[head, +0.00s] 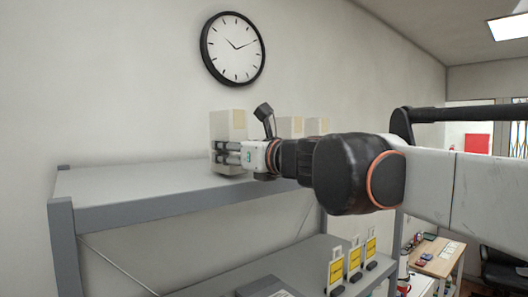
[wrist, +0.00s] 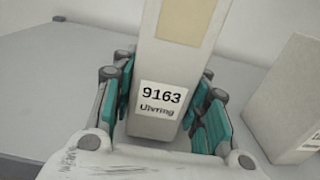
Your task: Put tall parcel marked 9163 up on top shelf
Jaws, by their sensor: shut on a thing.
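The tall parcel marked 9163 (wrist: 168,60) is a white-grey box with a beige patch and a label reading "9163 Ulvring". In the head view the parcel (head: 229,127) stands upright at the top shelf (head: 130,184). My gripper (head: 226,155) reaches it from the right. In the wrist view my gripper (wrist: 165,105) has its teal-padded fingers on both sides of the parcel's lower part, shut on it. The grey shelf surface (wrist: 50,75) lies around and below it. I cannot tell whether the parcel's base touches the shelf.
Another pale parcel (wrist: 290,100) stands to the right on the top shelf. Pale boxes (head: 290,127) show behind my arm in the head view. The shelf's left part is clear. A lower shelf (head: 230,280) holds yellow-labelled items (head: 354,260). A clock (head: 232,48) hangs on the wall.

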